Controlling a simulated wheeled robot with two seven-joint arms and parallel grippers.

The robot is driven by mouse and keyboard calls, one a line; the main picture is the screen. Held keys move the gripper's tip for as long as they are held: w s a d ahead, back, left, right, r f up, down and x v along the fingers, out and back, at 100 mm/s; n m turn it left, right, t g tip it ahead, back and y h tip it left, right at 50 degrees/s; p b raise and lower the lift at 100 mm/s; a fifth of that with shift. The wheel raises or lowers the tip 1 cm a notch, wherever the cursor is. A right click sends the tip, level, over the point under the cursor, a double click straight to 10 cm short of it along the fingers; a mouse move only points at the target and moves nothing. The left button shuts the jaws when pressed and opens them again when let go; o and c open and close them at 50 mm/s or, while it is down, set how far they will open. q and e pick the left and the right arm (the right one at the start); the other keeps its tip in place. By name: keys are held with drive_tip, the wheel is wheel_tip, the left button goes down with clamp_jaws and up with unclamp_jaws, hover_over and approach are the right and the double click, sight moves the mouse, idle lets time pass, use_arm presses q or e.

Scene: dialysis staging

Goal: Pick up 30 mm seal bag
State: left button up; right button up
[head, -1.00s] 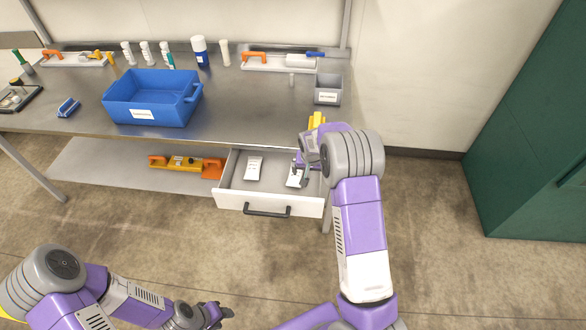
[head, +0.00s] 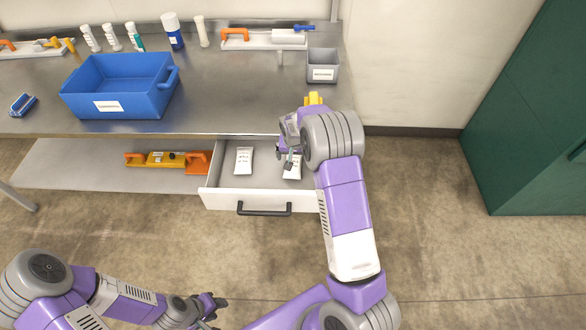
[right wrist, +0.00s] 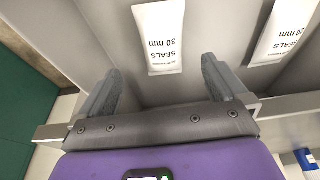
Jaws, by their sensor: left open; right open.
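The 30 mm seal bag (right wrist: 160,38) is a flat white packet lying in the open drawer (head: 225,197). In the head view it is the right-hand packet (head: 293,171), partly hidden by my right gripper (head: 288,158). The right gripper is open and empty. In the right wrist view its fingers stand apart at both sides of the bag's near end, and the bag lies beyond the fingertips; I cannot tell the height gap. A second white packet (head: 243,160), marked 20 mm in the right wrist view (right wrist: 283,30), lies beside it. My left gripper (head: 216,305) is open, low over the floor.
The drawer hangs under a steel table (head: 225,95). On the table are a blue bin (head: 120,88), a small grey bin (head: 322,67) and several bottles at the back. An orange-and-yellow tool (head: 168,160) lies on the lower shelf. A green cabinet (head: 530,120) stands right.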

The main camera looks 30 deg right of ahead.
drive_tip(key=b+x, duration=0.2)
drive_tip(key=x, duration=0.5)
drive_tip(key=shift+w+a+f, duration=0.15)
drive_tip(key=shift+w+f, duration=0.05)
drive_tip(key=shift+f, duration=0.1)
drive_tip(key=shift+r, duration=0.1)
drive_tip(key=c, duration=1.2)
